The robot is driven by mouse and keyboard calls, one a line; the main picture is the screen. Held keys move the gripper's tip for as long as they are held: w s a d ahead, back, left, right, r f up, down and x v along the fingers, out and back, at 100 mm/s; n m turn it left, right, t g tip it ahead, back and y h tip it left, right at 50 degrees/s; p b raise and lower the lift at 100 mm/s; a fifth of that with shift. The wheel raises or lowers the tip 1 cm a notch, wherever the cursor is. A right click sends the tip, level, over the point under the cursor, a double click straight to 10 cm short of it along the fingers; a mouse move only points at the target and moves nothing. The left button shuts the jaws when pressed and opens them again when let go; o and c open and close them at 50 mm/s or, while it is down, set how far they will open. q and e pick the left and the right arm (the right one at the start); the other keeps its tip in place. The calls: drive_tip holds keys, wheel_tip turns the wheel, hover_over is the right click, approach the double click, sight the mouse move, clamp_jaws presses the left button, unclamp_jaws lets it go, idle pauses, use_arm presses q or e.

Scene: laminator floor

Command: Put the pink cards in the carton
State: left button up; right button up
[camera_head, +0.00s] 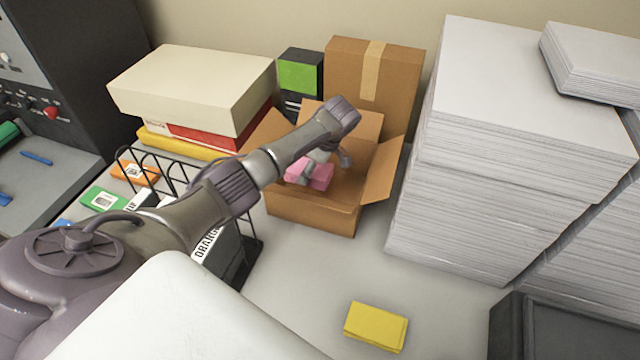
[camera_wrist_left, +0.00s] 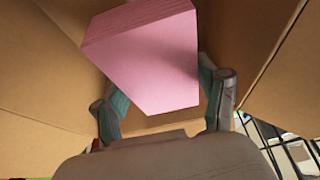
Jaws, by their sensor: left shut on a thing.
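The pink cards (camera_head: 318,178) are a small pink block inside the opening of the open brown carton (camera_head: 312,216), between its raised flaps. My left gripper (camera_head: 326,164) reaches into the carton from the left and is shut on the pink cards. In the left wrist view the pink cards (camera_wrist_left: 150,55) sit between the two fingers (camera_wrist_left: 165,108), with brown carton walls (camera_wrist_left: 245,40) on both sides. I cannot tell whether the cards touch the carton floor. My right gripper is not in view.
A yellow card stack (camera_head: 375,326) lies on the table in front. Tall paper stacks (camera_head: 500,150) stand right of the carton. A taped brown box (camera_head: 374,75) stands behind it. A black wire rack (camera_head: 165,178) and stacked boxes (camera_head: 195,85) are at left.

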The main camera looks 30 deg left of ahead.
sight(309, 185)
use_arm(q)
wheel_tip(309, 185, down, 5)
drive_tip(key=shift+s+f, duration=0.1)
drive_tip(key=shift+f+b, duration=0.5)
drive_tip(key=shift+b, duration=0.3)
drive_tip(key=shift+f+b, duration=0.25)
drive_tip(key=shift+b, duration=0.1)
wheel_tip(309, 185, down, 3)
drive_tip(key=b, duration=0.3)
drive_tip(key=shift+f+b, duration=0.2)
drive_tip(key=shift+b, duration=0.1)
drive_tip(key=shift+r, duration=0.15)
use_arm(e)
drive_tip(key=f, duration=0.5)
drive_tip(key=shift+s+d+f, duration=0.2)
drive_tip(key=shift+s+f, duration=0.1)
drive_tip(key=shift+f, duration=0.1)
use_arm(q)
drive_tip(key=o, duration=1.5)
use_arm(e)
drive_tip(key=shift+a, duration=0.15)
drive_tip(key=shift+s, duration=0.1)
